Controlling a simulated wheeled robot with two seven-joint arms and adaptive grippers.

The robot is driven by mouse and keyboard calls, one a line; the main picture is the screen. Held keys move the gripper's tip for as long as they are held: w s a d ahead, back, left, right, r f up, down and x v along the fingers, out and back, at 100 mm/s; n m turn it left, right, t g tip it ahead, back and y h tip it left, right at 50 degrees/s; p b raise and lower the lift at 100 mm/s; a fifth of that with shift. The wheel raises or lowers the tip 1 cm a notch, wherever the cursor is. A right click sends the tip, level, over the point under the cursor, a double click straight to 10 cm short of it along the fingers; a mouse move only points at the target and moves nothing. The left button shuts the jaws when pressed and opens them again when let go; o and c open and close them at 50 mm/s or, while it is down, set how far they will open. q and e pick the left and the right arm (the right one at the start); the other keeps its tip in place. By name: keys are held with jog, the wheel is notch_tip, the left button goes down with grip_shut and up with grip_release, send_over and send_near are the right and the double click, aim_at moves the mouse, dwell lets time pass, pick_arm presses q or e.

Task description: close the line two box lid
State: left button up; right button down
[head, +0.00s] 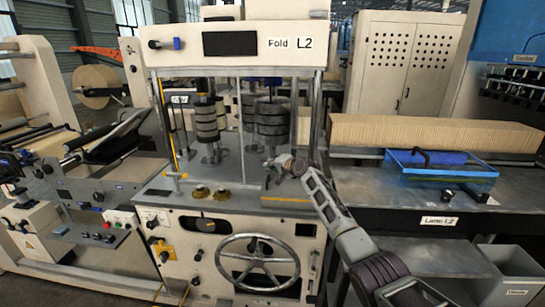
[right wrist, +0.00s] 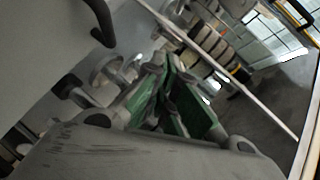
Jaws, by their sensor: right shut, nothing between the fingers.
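The machine labelled Fold L2 (head: 265,43) stands in the middle of the head view, with roller stacks inside its open frame. My right gripper (head: 273,170) is at the front right of that opening, above its deck. In the right wrist view my right gripper (right wrist: 172,78) shows green finger pads drawn together with nothing between them. A grey panel with a black curved handle (right wrist: 102,22) is at the upper left there. I cannot tell for sure which part is the line two box lid. My left gripper is not in view.
A blue see-through box (head: 440,178) with a black handle sits on the bench labelled Lame L2 at right. A long ribbed kraft block (head: 430,135) lies behind it. A handwheel (head: 257,265) is on the machine front. A grey bin (head: 510,270) stands lower right.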

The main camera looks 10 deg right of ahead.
jog(key=s+r, duration=0.6)
jog(key=shift+s+a+r, duration=0.15)
jog(key=shift+s+a, duration=0.1)
jog(key=shift+a, duration=0.05)
dwell(0.6)
dwell(0.3)
